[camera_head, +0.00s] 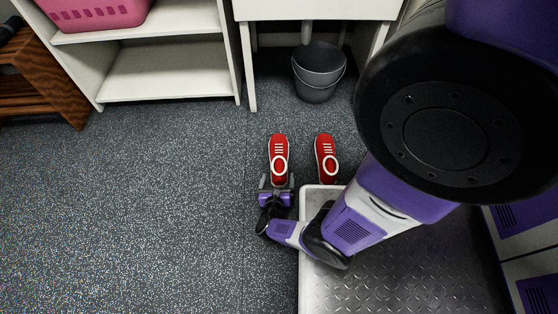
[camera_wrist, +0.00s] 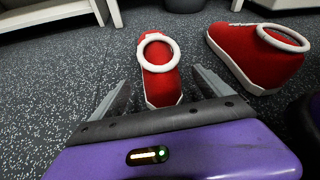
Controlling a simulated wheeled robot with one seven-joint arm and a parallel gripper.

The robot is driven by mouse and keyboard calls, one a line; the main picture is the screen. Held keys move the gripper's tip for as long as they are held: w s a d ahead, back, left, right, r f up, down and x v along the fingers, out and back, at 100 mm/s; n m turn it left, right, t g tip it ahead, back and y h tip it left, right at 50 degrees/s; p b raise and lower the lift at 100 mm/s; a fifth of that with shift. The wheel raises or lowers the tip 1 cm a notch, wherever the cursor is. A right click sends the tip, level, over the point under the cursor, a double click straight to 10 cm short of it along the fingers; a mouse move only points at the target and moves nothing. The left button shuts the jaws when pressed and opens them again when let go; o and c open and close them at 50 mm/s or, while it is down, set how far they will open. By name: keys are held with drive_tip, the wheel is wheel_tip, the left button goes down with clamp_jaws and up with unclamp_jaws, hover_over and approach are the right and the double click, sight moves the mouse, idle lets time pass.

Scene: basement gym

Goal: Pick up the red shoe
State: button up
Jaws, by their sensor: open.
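Two red shoes with white soles and white collar rings stand on the floor side by side. The left red shoe (camera_head: 279,156) is directly in front of my gripper (camera_head: 276,184). In the wrist view this shoe (camera_wrist: 159,75) shows between the two fingers of my gripper (camera_wrist: 155,90), its heel end towards me. The fingers are apart, one on each side of the heel; I cannot tell whether they touch it. The right red shoe (camera_head: 326,154) stands a short way to the right, and it also shows in the wrist view (camera_wrist: 255,55).
My own metal-plate base lies at the lower right. A grey bucket (camera_head: 318,72) stands under a white table (camera_head: 315,10) at the back. A white shelf (camera_head: 165,72) with a pink basket (camera_head: 95,14) is at the back left. The speckled floor (camera_head: 150,210) on the left is clear.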

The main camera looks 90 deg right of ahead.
sight(279, 155)
drive_tip(key=shift+w+b+x, duration=0.15)
drive_tip(key=shift+b+x, duration=0.35)
drive_tip(key=shift+x, duration=0.9)
drive_tip(key=shift+w+b+x, duration=0.1)
drive_tip(key=shift+b+x, duration=0.4)
drive_tip(key=shift+x, duration=0.85)
drive_tip(key=shift+d+r, duration=0.1)
drive_tip(key=shift+r, duration=0.05)
drive_tip(key=c, duration=1.7)
drive_tip(key=shift+c, duration=0.2)
drive_tip(key=shift+r, duration=0.1)
